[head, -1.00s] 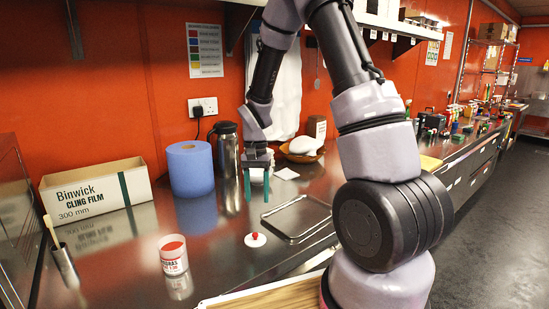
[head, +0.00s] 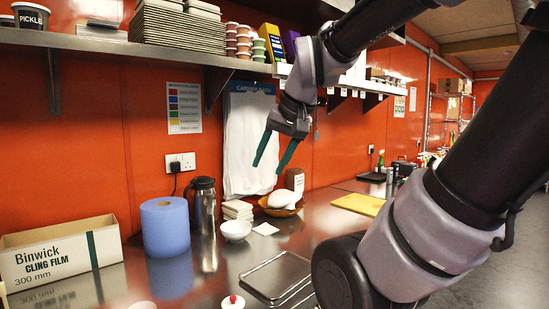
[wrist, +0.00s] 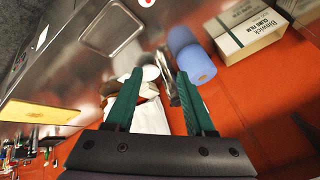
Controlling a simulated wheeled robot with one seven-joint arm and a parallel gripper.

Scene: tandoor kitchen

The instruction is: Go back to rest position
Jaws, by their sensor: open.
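My gripper (head: 277,150) is open and empty, with its two green fingers spread apart. In the head view it hangs in the air in front of the white carrier bags (head: 250,140) on the orange wall, above the steel counter. In the wrist view the gripper (wrist: 158,92) also shows open, with nothing between the fingertips. My arm reaches across the right side of the head view.
Below stand a blue paper roll (head: 166,228), a steel flask (head: 203,205), a white bowl (head: 235,230) and a basket (head: 281,205). A cling film box (head: 60,255) is at left. A loaded shelf (head: 150,50) runs above. A steel tray (head: 275,277) lies in front.

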